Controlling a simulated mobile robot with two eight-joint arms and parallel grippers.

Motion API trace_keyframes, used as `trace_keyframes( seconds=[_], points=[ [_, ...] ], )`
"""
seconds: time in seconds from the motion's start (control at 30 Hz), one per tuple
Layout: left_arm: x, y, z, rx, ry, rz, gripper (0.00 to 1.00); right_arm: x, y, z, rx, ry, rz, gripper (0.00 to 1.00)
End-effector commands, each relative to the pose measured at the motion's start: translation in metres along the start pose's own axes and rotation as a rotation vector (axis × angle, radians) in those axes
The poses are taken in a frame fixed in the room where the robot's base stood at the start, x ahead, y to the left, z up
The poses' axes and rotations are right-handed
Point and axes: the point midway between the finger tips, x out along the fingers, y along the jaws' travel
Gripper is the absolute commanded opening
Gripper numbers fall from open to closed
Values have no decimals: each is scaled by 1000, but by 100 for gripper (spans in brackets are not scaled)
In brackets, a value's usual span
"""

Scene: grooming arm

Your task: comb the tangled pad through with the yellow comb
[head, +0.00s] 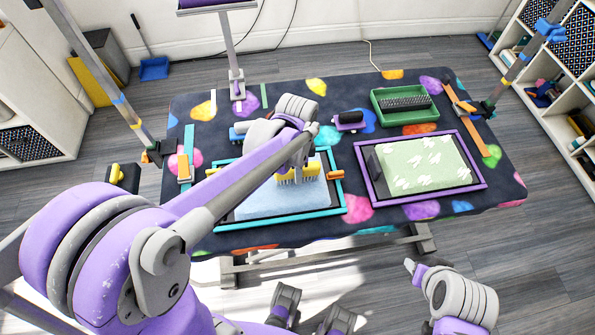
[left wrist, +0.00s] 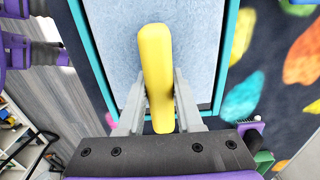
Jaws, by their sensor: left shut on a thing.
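My left gripper (left wrist: 157,105) is shut on the yellow comb (left wrist: 157,65), whose handle stands between the two grey fingers in the left wrist view. In the head view the comb (head: 300,173) is over the far part of a pale blue pad (head: 285,203) in a teal frame, teeth pointing down. I cannot tell whether the teeth touch the pad. My left forearm covers part of the frame. A green pad (head: 425,163) with white tufts lies in a purple frame (head: 379,196) to the right.
A green tray (head: 378,107) with a dark bristled thing stands behind the purple frame. A dark brush with a purple base (head: 350,121) lies behind the teal frame. Straps lie near both ends of the spotted table (head: 480,213). A post stands at the back edge.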

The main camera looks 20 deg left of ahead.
Motion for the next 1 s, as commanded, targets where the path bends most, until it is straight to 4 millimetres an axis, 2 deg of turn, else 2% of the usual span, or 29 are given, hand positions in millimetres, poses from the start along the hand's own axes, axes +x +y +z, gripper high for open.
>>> trace_keyframes(
  seconds=[0.17, 0.67, 1.0],
  points=[
    [0, -4, 0, -1, -1, 0, 0, 0, 0, 0, 0, 0, 0, 50],
    [1, -77, 0, -2, 0, -1, 0, 2, 0, 2, 0, -1, 0, 50],
    [1, -82, 1, 0, 0, -1, 0, 2, 0, 2, 0, -1, 0, 50]
  ],
)
